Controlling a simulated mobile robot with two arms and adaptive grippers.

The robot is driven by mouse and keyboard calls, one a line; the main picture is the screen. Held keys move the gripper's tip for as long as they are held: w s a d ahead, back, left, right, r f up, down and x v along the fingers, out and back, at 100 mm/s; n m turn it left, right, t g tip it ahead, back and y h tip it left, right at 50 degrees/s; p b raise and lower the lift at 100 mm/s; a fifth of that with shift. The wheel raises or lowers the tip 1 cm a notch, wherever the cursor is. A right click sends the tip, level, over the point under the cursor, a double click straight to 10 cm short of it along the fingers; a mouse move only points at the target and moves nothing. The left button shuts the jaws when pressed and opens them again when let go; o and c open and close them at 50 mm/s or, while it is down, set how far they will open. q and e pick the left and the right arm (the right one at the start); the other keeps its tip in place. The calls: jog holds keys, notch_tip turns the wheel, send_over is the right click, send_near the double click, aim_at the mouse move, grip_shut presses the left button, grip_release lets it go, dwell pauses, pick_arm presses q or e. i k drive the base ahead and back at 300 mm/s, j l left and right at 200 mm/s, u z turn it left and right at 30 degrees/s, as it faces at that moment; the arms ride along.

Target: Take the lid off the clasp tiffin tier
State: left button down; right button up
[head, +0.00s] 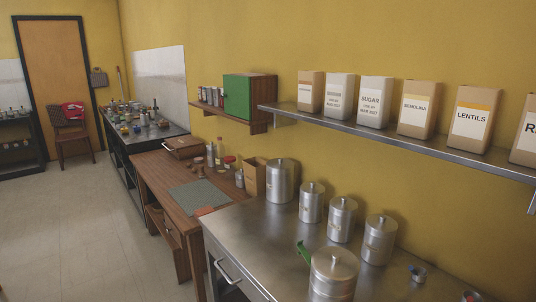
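Several steel canisters with knobbed lids stand on the steel counter (245,235). The nearest one (333,272) is at the bottom edge, its lid on top and its lower part cut off by the frame. A green piece (304,252) sticks out at its upper left and looks like a clasp or handle; I cannot tell which. I cannot tell for certain that this is the clasp tiffin tier. Behind it, a tall canister (281,182) and three smaller ones (312,203), (342,221), (379,241) stand upright in a row along the wall, lids on. Neither gripper is in view.
A steel shelf (400,142) with paper packets, including lentils (471,120), hangs above the counter. Small items (417,273) lie at the counter's right. A wooden table (165,180) stands beyond the counter. The counter's left front is clear, and so is the floor at left.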

aim_at(336, 264)
jog(key=k+j+z, duration=0.55)
jog(key=k+z, duration=0.15)
jog(key=k, duration=0.2)
